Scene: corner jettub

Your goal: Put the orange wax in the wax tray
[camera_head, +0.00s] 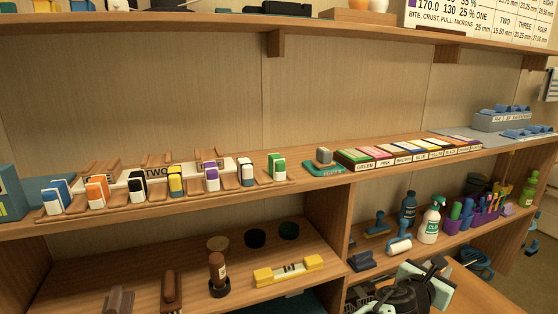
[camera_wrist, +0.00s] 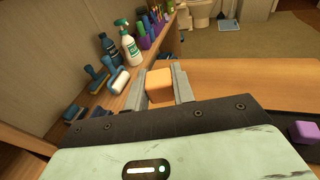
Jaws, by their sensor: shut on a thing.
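My gripper (camera_wrist: 165,92) is shut on the orange wax (camera_wrist: 159,85), a small orange block, in the wrist view. The two grey fingers press on its left and right sides. In the head view my black and pale green wrist shows at the bottom right, in front of the lower shelf; the wax cannot be made out there. A purple block (camera_wrist: 303,131) lies at the right edge of the wrist view on a dark surface, well apart from my gripper. I cannot tell which thing is the wax tray.
The lower right shelf holds a spray bottle (camera_head: 430,221), blue-handled rollers (camera_head: 398,245) and a purple holder (camera_head: 485,219). The upper shelf carries labelled coloured boxes (camera_head: 410,152) and a rack of coloured blocks (camera_head: 137,208). A bare wooden top (camera_wrist: 240,75) extends right of the wax.

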